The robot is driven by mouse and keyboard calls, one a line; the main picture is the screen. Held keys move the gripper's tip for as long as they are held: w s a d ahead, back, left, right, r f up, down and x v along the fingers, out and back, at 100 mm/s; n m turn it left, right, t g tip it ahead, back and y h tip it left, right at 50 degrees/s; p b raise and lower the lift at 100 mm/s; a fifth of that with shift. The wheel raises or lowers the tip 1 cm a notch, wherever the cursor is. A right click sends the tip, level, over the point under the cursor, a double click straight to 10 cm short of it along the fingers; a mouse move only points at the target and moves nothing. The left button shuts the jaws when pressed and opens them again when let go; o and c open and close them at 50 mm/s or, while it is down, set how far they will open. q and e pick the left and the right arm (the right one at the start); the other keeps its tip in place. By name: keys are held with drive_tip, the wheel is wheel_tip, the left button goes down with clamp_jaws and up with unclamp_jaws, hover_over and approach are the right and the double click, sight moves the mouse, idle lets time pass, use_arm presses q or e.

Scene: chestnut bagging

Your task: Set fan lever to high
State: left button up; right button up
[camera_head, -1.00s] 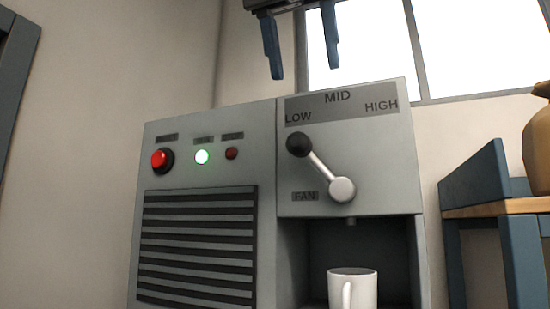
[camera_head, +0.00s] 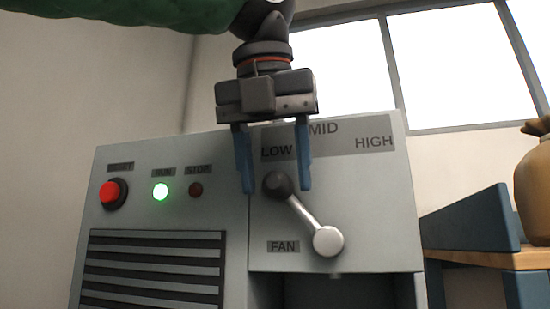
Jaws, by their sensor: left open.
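The fan lever (camera_head: 302,213) is on the upper right panel of a grey machine (camera_head: 340,258). Its dark knob (camera_head: 277,184) points up and left, just under the LOW label (camera_head: 277,152). Its light pivot (camera_head: 328,241) is at lower right, beside the FAN label (camera_head: 283,246). The HIGH label (camera_head: 374,142) is at the panel's upper right; the MID label (camera_head: 325,128) is partly hidden by a finger. My left gripper (camera_head: 275,188) points down with its blue fingers apart, one on each side of the knob in the picture. Contact cannot be told. My right gripper is out of view.
Left of the lever panel are a red button (camera_head: 112,194), a lit green lamp (camera_head: 161,192), a dark red lamp (camera_head: 196,190) and a slatted vent (camera_head: 150,268). A tan sack (camera_head: 535,190) stands on a blue-sided wooden bench (camera_head: 470,225) at right.

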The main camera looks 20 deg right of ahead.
use_arm(q)
drive_tip(key=shift+s+f, duration=0.15)
drive_tip(key=shift+s, duration=0.1)
drive_tip(key=shift+w, duration=0.25)
drive_tip(key=c, duration=0.3)
drive_tip(key=shift+d, duration=0.1)
clamp_jaws()
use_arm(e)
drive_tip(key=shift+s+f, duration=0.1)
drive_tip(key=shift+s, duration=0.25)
